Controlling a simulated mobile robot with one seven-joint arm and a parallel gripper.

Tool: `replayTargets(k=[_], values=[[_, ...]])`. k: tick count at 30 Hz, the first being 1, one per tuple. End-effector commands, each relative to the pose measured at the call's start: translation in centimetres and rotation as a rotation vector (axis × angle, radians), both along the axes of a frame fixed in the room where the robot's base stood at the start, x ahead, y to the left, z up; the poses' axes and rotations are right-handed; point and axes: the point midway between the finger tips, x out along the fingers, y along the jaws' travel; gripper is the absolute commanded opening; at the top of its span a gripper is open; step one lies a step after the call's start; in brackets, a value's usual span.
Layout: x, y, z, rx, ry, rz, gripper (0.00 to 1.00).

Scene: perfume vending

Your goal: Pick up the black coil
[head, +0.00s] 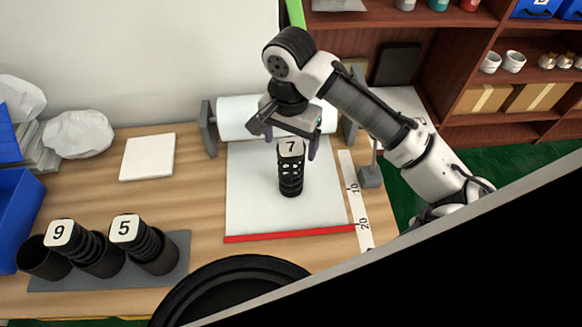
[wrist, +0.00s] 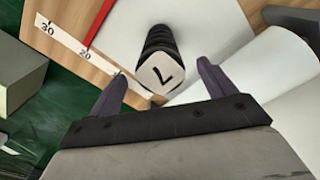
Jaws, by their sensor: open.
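A black coil (head: 290,183) with a white top marked 7 stands upright on the white paper sheet (head: 250,200). Two more black coils, marked 9 (head: 97,256) and 5 (head: 152,250), lean in a grey holder (head: 180,262) at the lower left. My gripper (head: 291,143) is open, with its purple fingers over the coil marked 7. In the wrist view, this coil's white top (wrist: 158,72) shows between the spread fingertips (wrist: 163,73). I cannot tell whether the fingers reach down past its top; no grip on it shows.
A paper roll (head: 240,108) stands behind the sheet, and a red bar (head: 290,234) crosses its front. A numbered ruler strip (head: 355,200) runs along the right. A white square (head: 148,157) lies at left; a dark round object (head: 235,285) is in front.

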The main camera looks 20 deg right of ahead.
Motion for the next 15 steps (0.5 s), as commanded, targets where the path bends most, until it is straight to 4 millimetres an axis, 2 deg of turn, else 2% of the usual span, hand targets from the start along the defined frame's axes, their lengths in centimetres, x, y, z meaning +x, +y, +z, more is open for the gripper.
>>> replayTargets(k=[4, 10, 15], values=[[-0.1, -0.1, -1.2, 0.001, 0.002, 0.0, 0.83], [-0.1, -0.2, -4.1, 0.002, 0.003, -0.001, 0.83], [0.0, -0.1, -5.3, 0.002, 0.001, 0.001, 0.83]])
